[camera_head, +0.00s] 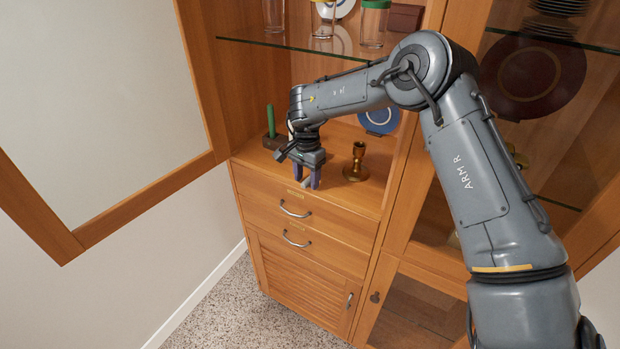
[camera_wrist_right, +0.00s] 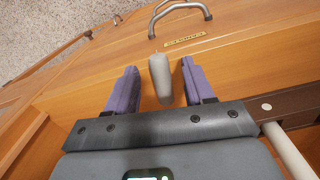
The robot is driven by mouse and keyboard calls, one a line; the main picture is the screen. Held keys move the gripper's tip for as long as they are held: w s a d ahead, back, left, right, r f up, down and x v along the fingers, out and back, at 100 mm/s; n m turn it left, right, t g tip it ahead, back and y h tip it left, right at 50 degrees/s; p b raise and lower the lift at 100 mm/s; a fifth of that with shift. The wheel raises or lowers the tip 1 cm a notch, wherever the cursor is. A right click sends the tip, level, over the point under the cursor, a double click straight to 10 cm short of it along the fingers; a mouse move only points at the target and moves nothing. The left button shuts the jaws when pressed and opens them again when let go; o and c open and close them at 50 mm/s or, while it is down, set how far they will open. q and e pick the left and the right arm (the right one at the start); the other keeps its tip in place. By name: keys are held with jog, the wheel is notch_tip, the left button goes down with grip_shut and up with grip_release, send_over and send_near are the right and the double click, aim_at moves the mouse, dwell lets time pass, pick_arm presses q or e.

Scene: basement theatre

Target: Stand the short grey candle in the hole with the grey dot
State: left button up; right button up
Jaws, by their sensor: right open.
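My right gripper (camera_head: 307,182) is low over the front of the cabinet's counter, with its two purple fingers open. It also shows in the right wrist view (camera_wrist_right: 159,70). The short grey candle (camera_wrist_right: 161,80) is between the fingers, with a gap on each side. Its pale end also shows between the fingers in the head view. I cannot tell what supports it. A dark brown holder block (camera_head: 272,142) is at the back left of the counter, with a green candle (camera_head: 270,121) upright in it. Part of the block (camera_wrist_right: 300,107) shows beside the gripper, with a pale rod (camera_wrist_right: 288,150). I see no grey dot or free hole.
A brass candlestick (camera_head: 357,162) stands right of the gripper. A blue plate (camera_head: 379,121) leans behind it. A glass shelf (camera_head: 280,43) with jars is above my forearm. An open door (camera_head: 150,196) is on the left. Drawers with metal handles (camera_head: 295,209) are below the counter.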

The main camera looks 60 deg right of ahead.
jog(key=shift+f, duration=0.2)
grip_shut()
jog(key=shift+r, duration=0.25)
